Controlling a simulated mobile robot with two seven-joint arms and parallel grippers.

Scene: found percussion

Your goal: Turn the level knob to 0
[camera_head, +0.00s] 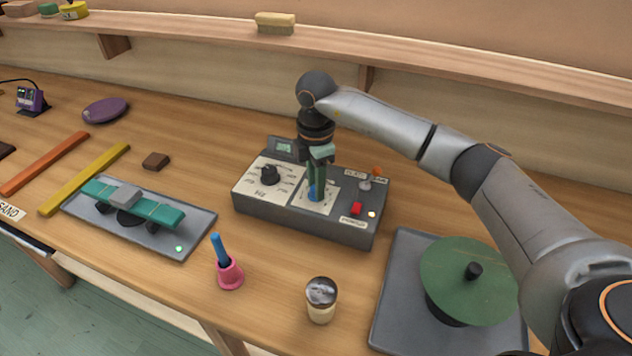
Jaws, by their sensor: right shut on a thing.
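A grey control box (302,229) stands on the wooden workbench. A black knob (269,175) with a pointer sits on its left white dial plate. On its right white plate (326,207) is a blue knob (314,193), partly hidden by my right gripper (316,184). My right gripper comes down from above and is shut on the blue knob. The dial lettering is too small to read, so I cannot tell the knob's setting. A small display (284,147) shows at the box's back. My left gripper is not in view.
A red switch (356,209) and a small lever (365,184) sit right of the blue knob. A green disc (466,275) on a grey base stands at the right. A pink cup (230,275) and a shaker (321,296) stand in front. A teal bar (155,212) lies left.

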